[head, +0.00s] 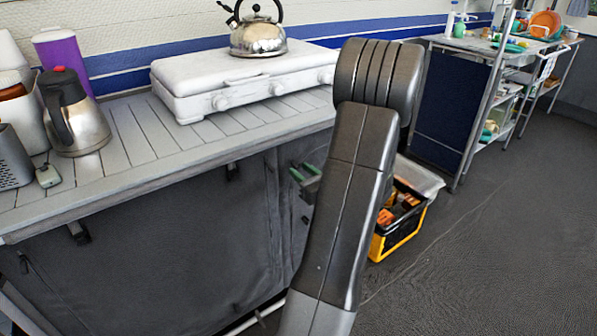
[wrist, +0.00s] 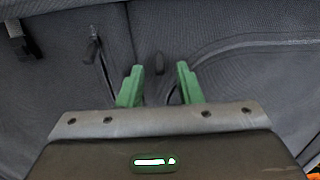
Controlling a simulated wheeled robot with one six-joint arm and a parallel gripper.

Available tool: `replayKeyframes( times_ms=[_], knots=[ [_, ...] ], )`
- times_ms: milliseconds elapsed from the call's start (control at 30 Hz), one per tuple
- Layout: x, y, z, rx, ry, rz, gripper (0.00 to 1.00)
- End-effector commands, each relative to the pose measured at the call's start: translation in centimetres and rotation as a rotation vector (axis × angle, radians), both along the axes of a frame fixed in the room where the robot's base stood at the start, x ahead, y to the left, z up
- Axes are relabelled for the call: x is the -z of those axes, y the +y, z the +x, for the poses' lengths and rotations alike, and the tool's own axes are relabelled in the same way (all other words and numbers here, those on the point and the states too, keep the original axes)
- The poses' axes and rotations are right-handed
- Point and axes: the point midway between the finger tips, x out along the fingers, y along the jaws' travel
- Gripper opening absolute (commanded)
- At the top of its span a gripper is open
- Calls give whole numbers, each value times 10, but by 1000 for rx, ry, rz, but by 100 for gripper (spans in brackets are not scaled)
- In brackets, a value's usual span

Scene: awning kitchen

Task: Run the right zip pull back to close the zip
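The dark grey fabric front (head: 150,262) of the cabinet hangs below the slatted counter; it fills the wrist view (wrist: 240,20). My gripper (wrist: 160,72) has green fingers and is open, pointing at the fabric. Another dark pull (wrist: 92,48) hangs left of the fingers, above a dark seam. In the head view my gripper (head: 302,171) is partly hidden by my arm. A pull (head: 22,262) shows at the far left.
The counter (head: 130,135) holds a white stove (head: 220,85) with a kettle (head: 257,35), a steel jug (head: 75,115) and a purple container (head: 62,55). A yellow and black toolbox (head: 400,225) stands on the floor right of my arm. Open floor (head: 500,220) lies further right.

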Motion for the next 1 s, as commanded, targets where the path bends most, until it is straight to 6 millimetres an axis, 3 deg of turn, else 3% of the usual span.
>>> replayKeyframes(
  times_ms=[200,500,700,1000],
  knots=[
    [0,12,15,-1,1,1,32],
    [0,12,17,0,1,1,32],
    [0,12,17,0,1,1,0],
    [4,9,17,1,1,1,0]
  ],
)
